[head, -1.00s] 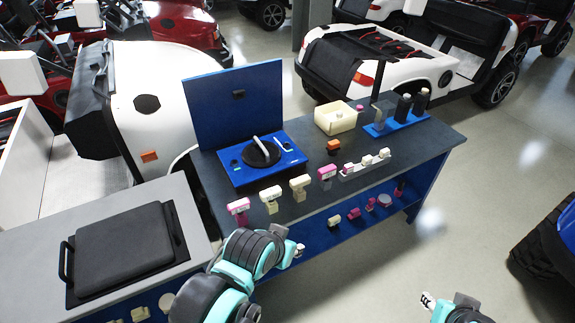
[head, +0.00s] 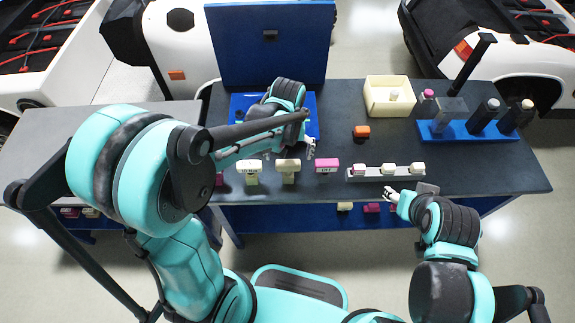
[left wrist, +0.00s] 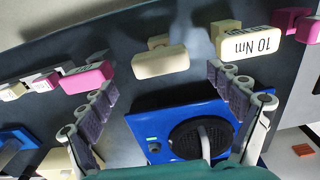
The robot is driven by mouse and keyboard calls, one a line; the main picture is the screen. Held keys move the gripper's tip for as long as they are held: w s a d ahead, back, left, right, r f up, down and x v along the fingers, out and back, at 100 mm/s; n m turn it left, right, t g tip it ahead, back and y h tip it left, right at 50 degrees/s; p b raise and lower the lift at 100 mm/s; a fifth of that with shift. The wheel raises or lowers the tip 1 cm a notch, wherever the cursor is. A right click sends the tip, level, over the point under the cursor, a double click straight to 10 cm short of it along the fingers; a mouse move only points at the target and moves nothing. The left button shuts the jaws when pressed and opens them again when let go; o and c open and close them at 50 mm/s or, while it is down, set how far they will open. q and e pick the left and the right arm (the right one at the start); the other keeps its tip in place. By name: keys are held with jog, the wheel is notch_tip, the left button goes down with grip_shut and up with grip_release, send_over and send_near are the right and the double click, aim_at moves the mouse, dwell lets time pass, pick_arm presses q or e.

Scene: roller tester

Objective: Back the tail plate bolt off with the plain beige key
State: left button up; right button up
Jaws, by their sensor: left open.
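The plain beige key (head: 288,167) stands on the dark bench top near its front edge; no lettering shows on its head (left wrist: 162,62) in the left wrist view. My left gripper (head: 310,147) is above the bench, just behind the row of keys. In the left wrist view its open fingers (left wrist: 163,82) are spread, empty, with the plain key's head beyond and between their tips. My right gripper (head: 391,194) is at the bench's front edge by the white rail; its finger opening is too small to read. I cannot make out the tail plate bolt.
A beige key marked 10 Nm (left wrist: 250,42) stands beside the plain one, with pink keys (head: 327,165) at either side. The blue tester (left wrist: 150,125) with its black roller is partly behind my left arm. A white rail (head: 385,172), orange block (head: 361,131) and cream bin (head: 388,97) are rightward.

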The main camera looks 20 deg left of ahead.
aim_at(289, 162)
pick_arm(q)
jog(key=f, duration=0.1)
jog(key=f+b, duration=0.1)
jog(key=f, duration=0.1)
jog(key=shift+w+d, duration=0.15)
jog(key=shift+w, duration=0.05)
jog(key=shift+s+f, duration=0.15)
jog(key=shift+f, duration=0.45)
jog(key=f+b, duration=0.1)
jog(key=f, duration=0.1)
jog(key=f+b, duration=0.1)
jog(key=shift+s+f, duration=0.2)
jog(key=shift+f, duration=0.2)
jog(key=shift+a+f, duration=0.2)
jog(key=shift+f, duration=0.15)
jog(key=shift+r, duration=0.1)
jog(key=c, duration=1.5)
